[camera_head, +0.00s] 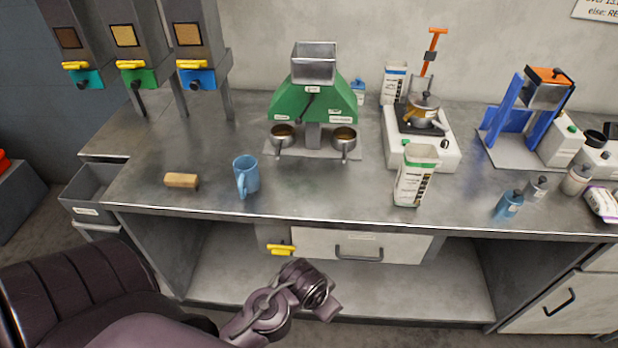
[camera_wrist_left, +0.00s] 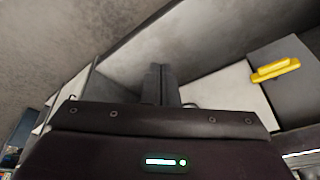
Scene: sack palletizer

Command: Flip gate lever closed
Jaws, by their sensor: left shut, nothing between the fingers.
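A green machine (camera_head: 312,105) with a grey hopper on top stands at the back middle of the table. A dark lever (camera_head: 308,104) slants across its front; I take it for the gate lever, but cannot read its label. Two cups with handles, a left one (camera_head: 283,137) and a right one (camera_head: 344,140), sit under its sides. My left gripper (camera_wrist_left: 160,84) is shut and empty in the left wrist view. In the head view my left arm is low, in front of the table edge, well below the lever; its fingers cannot be made out there. My right gripper is not in view.
A blue mug (camera_head: 246,174), a wooden block (camera_head: 182,181) and a white-green carton (camera_head: 416,175) stand towards the front. A yellow handle (camera_head: 281,249) is under the table edge; it also shows in the left wrist view (camera_wrist_left: 275,69). A drawer (camera_head: 345,242) is beside it.

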